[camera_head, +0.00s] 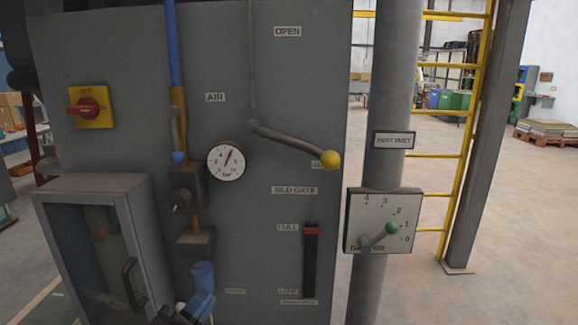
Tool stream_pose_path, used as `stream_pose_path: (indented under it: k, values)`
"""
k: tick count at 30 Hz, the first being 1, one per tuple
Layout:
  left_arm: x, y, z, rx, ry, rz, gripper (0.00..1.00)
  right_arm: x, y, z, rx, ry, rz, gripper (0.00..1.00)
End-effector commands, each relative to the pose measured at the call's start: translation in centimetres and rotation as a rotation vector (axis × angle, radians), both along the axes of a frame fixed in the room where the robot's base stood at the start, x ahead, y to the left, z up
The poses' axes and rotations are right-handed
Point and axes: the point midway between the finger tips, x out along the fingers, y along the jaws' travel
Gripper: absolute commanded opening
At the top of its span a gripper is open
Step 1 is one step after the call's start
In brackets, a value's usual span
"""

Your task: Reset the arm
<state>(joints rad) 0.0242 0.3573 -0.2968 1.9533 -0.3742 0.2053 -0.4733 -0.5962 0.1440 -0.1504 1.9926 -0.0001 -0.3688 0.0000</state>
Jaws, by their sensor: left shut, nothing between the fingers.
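My left gripper (201,300) shows at the bottom edge, left of centre, in front of the grey cabinet (300,90). Its fingers are shut and empty, and the picture's edge cuts it off. A grey lever (290,143) with a yellow knob (331,159) slopes down to the right from its pivot, above the slide gate label (295,190). The knob partly covers a small label, while the OPEN label (288,32) is higher up. My gripper is well below and left of the lever, apart from it. My right gripper is not in view.
A damper plate (360,205) on the grey duct (395,70) has a green-knobbed handle (393,228) near 1. A red switch (85,109), pressure gauge (227,160) and blue-knobbed valve lever (176,140) are at left. A glass-fronted box (60,200) juts out at lower left.

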Motion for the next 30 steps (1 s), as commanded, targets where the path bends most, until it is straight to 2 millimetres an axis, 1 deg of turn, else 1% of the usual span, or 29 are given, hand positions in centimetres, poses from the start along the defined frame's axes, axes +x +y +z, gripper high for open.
stream_pose_path:
  k: [1,2,3,5,6,8,9,11,12,14,15,18,21,25,30]
  values:
    - [-0.8,1.2,-2.4,-0.064,0.104,0.036,0.0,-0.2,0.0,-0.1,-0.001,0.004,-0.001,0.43]
    - [-1.2,1.9,-3.8,-0.103,0.166,0.057,0.0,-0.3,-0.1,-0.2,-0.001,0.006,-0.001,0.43]
    - [-1.9,2.8,-5.6,-0.157,0.247,0.086,0.0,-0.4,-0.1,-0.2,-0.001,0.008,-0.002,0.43]
    - [-3.2,4.2,-8.3,-0.238,0.365,0.131,0.0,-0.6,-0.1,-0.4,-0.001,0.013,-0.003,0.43]
    - [-4.2,5.1,-10.1,-0.294,0.443,0.163,0.0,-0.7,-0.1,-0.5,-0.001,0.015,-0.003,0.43]
    - [-5.9,6.3,-12.8,-0.378,0.557,0.213,0.0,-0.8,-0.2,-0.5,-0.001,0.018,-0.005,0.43]
    - [-7.2,7.1,-14.6,-0.435,0.631,0.249,0.0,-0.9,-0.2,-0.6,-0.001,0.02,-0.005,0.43]
    - [-9.4,8.2,-17.2,-0.523,0.74,0.304,0.0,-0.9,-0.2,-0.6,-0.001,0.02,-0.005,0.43]
    - [-10.9,8.9,-18.8,-0.579,0.809,0.342,0.0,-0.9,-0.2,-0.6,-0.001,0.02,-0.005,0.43]
    - [-13.2,9.8,-21.1,-0.66,0.903,0.398,0.0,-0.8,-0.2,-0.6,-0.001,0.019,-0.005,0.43]
    - [-14.7,10.2,-22.4,-0.709,0.959,0.432,0.0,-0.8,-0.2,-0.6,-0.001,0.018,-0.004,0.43]
    - [-17.9,11.1,-24.8,-0.812,1.066,0.506,0.0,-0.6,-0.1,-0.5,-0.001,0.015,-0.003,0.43]
    - [-20.1,11.5,-26.3,-0.879,1.134,0.555,0.0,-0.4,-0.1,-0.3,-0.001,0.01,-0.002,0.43]
    - [-21.3,11.7,-27.0,-0.915,1.17,0.582,0.0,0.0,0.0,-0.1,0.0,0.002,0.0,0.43]
    - [-21.4,11.8,-27.0,-0.918,1.173,0.585,0.0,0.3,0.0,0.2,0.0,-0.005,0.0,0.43]
